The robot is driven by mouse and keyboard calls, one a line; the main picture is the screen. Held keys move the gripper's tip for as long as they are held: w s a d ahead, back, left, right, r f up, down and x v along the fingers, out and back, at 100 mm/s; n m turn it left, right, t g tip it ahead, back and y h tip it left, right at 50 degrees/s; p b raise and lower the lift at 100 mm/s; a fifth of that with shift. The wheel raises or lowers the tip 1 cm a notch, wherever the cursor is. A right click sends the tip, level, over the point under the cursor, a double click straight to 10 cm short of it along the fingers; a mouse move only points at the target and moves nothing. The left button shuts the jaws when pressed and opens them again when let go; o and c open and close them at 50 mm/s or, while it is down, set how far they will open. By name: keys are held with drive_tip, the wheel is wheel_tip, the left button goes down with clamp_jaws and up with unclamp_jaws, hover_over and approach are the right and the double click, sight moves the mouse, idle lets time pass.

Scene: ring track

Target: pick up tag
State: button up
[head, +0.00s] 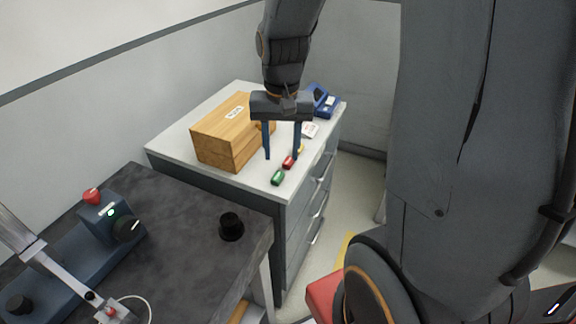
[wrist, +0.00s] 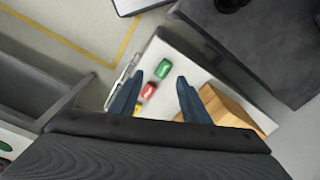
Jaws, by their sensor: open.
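A small white card with reddish print, which looks like the tag (head: 311,130), lies flat on the white cabinet top (head: 222,104), near its right edge. I cannot make it out in the wrist view. My gripper (head: 281,158) is open and empty, pointing down above the cabinet top, left of and in front of the tag. In the wrist view its two blue fingers (wrist: 160,76) are spread apart. A green piece (head: 278,178), a red piece (head: 288,162) and a partly hidden yellow piece (head: 300,149) lie in a row near the fingers.
A wooden box (head: 222,139) stands close on the left of my gripper. A blue case (head: 324,103) sits at the cabinet's back right corner. A dark workbench (head: 185,236) with a black knob (head: 231,226) stands in front. Drawer handles stick out on the cabinet's right side.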

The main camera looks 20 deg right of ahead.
sight(289, 160)
drive_tip(key=w+d+m, duration=0.1)
drive_tip(key=w, duration=0.1)
drive_tip(key=w+d+f+m, duration=0.1)
drive_tip(key=w+d+m, duration=0.1)
drive_tip(key=w+d+m+b, duration=0.1)
drive_tip(key=w, duration=0.1)
drive_tip(key=shift+w+d+f+m+g, duration=0.15)
drive_tip(key=shift+w+f+m+g, duration=0.15)
drive_tip(key=shift+g, duration=0.1)
drive_tip(key=shift+w+d+f, duration=0.1)
drive_tip(key=shift+d+f+p, duration=0.2)
drive_tip(key=shift+f+p, duration=0.85)
drive_tip(key=shift+f, duration=2.6)
drive_tip(key=shift+c, duration=0.4)
clamp_jaws()
